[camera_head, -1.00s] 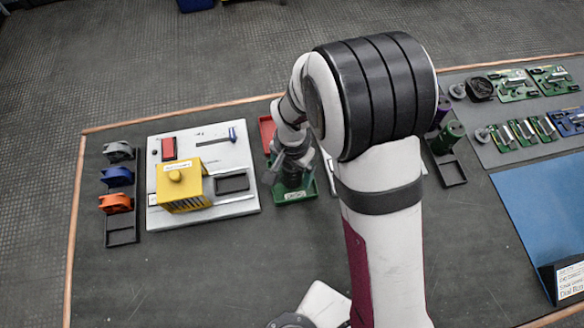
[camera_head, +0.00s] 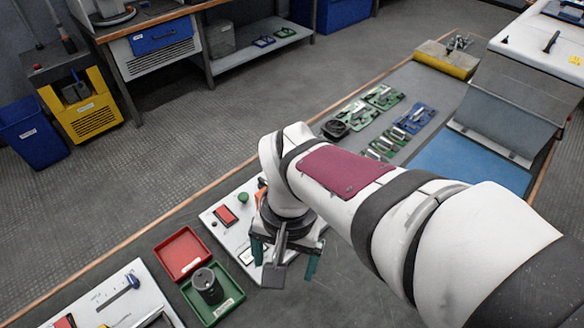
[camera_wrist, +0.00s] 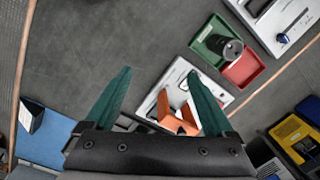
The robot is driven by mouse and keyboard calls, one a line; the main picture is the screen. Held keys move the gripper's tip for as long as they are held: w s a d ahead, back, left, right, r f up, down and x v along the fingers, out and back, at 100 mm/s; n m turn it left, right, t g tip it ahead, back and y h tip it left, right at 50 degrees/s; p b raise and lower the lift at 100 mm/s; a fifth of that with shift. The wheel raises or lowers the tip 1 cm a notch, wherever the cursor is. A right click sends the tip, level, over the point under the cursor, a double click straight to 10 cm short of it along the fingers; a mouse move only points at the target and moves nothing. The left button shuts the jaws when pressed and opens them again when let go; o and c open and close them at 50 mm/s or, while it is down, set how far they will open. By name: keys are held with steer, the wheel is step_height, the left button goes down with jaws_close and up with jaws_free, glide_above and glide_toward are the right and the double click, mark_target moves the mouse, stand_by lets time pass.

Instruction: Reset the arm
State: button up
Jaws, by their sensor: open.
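My gripper (camera_head: 284,268) is open, with its two teal fingers apart and nothing between them. In the wrist view the fingers (camera_wrist: 160,75) spread on either side of a white panel with an orange part (camera_wrist: 178,115), which lies beyond them. My gripper hangs over or in front of that white panel (camera_head: 216,218) in the head view and hides part of it. A black cylinder (camera_head: 207,284) stands in a green tray (camera_head: 232,292) left of my gripper. It also shows in the wrist view (camera_wrist: 233,50).
An empty red tray (camera_head: 182,253) adjoins the green tray. Another white panel (camera_head: 128,287) with a blue slider lies at lower left. Green circuit boards (camera_head: 384,97) and a blue mat (camera_head: 465,160) lie farther right. The dark tabletop (camera_wrist: 110,35) has bare room.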

steer(key=s+d+m+y, duration=0.1)
steer(key=s+d+m, duration=0.1)
steer(key=s+d, duration=0.6)
steer(key=shift+s+r+m, duration=0.3)
steer(key=shift+s+m, duration=0.1)
steer(key=shift+s, duration=0.2)
steer(key=shift+d, duration=0.1)
